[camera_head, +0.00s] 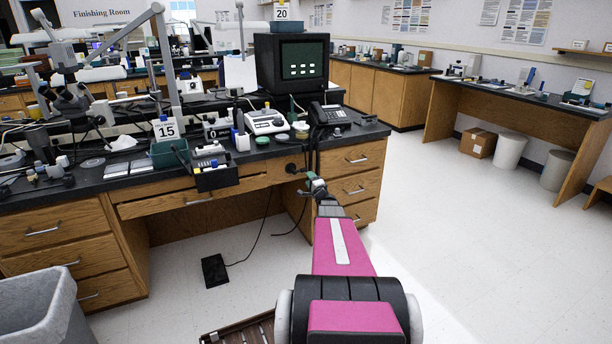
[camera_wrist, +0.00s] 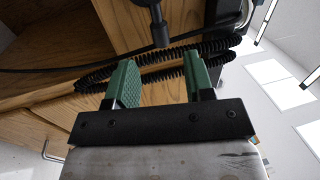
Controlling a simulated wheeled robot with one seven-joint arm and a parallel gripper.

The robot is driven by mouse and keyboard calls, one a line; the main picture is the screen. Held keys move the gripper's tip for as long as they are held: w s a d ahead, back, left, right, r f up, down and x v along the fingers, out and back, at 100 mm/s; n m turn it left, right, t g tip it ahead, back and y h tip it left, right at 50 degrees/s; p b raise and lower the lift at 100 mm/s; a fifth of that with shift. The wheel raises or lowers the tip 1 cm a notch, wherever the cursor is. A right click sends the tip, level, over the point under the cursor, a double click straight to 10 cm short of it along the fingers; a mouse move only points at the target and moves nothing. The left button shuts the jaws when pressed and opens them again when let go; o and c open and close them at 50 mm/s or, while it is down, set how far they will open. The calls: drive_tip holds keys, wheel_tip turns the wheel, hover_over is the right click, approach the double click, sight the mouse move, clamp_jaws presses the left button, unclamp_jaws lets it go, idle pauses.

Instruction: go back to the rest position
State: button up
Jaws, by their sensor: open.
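My gripper (camera_head: 314,187) is at the end of my pink arm, close in front of the workbench edge (camera_head: 345,137), near the wooden drawers. In the wrist view, my gripper (camera_wrist: 160,82) has its two green fingers spread apart. Nothing is held between them. A black rod-like part (camera_wrist: 159,27) shows just beyond the gap between the fingers. A black coiled cord (camera_wrist: 165,72) runs behind the fingers, in front of the wood. I cannot tell whether the cord touches the fingers.
The bench holds a telephone (camera_head: 329,114), a monitor (camera_head: 291,62), a white device (camera_head: 266,121) and a green box numbered 15 (camera_head: 169,152). A black pedal (camera_head: 214,270) lies on the floor, and a grey bin (camera_head: 40,310) stands at left.

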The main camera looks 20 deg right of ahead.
drive_tip(key=shift+s+f, duration=0.15)
drive_tip(key=shift+s, duration=0.55)
drive_tip(key=s+a+f+n+g+y, duration=0.1)
drive_tip(key=s+a+n+g+y, duration=0.25)
drive_tip(key=a, duration=0.65)
drive_tip(key=s+a+n+g+y, duration=0.3)
drive_tip(key=a+n+g, duration=0.15)
drive_tip(key=a, duration=0.55)
drive_tip(key=s+a+f+n+g+y, duration=0.1)
drive_tip(key=s+a+n+g+y, duration=0.25)
drive_tip(key=a, duration=0.65)
drive_tip(key=s+a+f+n+g+h, duration=0.35)
drive_tip(key=s+a+g, duration=0.25)
drive_tip(key=s+a, duration=0.3)
drive_tip(key=s+d+r+n+g+h, duration=0.1)
drive_tip(key=s+d+n+g+h, duration=0.1)
drive_tip(key=s+h, duration=0.5)
drive_tip(key=shift+s+d+g, duration=0.25)
drive_tip(key=shift+s+g, duration=0.1)
drive_tip(key=shift+s, duration=1.5)
